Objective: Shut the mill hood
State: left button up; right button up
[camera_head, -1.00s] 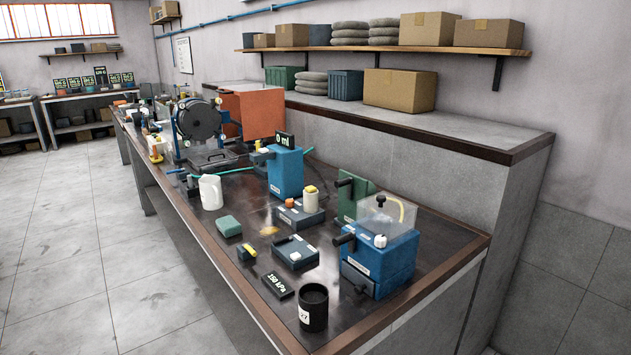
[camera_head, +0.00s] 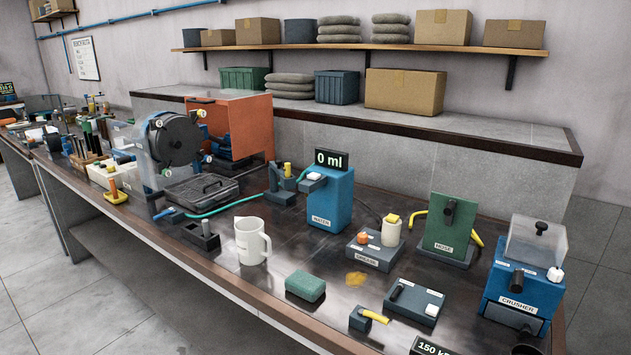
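The mill has a round black drum (camera_head: 174,139) with a pale frame, standing toward the back left of the long bench. A large orange hood (camera_head: 239,116) stands right behind and beside the drum; its near side is open and the drum sits outside it. Blue machinery shows inside the hood's opening. A clear panel (camera_head: 137,150) stands at the left of the drum. A dark lidded tray (camera_head: 202,189) lies on the bench in front of the mill. Neither of my grippers is in view.
The bench also holds a white jug (camera_head: 252,241), a green sponge (camera_head: 305,286), a blue water unit (camera_head: 331,198), a green hose stand (camera_head: 449,228) and a blue crusher (camera_head: 521,288). A shelf (camera_head: 361,46) with boxes runs along the wall. Floor (camera_head: 45,310) at lower left is clear.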

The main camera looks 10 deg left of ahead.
aim_at(250, 120)
jog(key=i+j+z, duration=0.1)
jog(key=j, duration=0.4)
jog(key=i+j+z, duration=0.1)
jog(key=j, duration=0.35)
jog(key=i+j+z, duration=0.1)
jog(key=j, duration=0.45)
jog(key=i+j+z, duration=0.1)
jog(key=i+j, duration=0.15)
jog(key=j, duration=0.25)
jog(key=j+z, duration=0.15)
jog(key=j, duration=0.35)
jog(key=i, duration=0.05)
